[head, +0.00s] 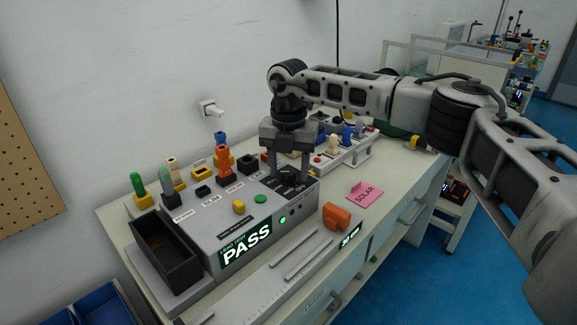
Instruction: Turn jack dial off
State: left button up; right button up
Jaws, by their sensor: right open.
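The grey test box (205,216) stands on the bench with a lit green "PASS" display (246,246) on its front. At the right end of its top is a black dial area (287,188) with white lettering; I cannot clearly make out the dial's knob or its setting. My right gripper (289,177) points down over this end, fingers apart on either side of the dial area. I cannot tell whether the fingers touch anything. My left gripper is not in view.
Yellow, orange, green and blue plugs stand at the back of the box. A black open bin (166,254) is at its left. A white panel with switches (345,155) stands behind my gripper.

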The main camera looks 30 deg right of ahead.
jog(key=shift+c, duration=0.3)
jog(key=c, duration=0.9)
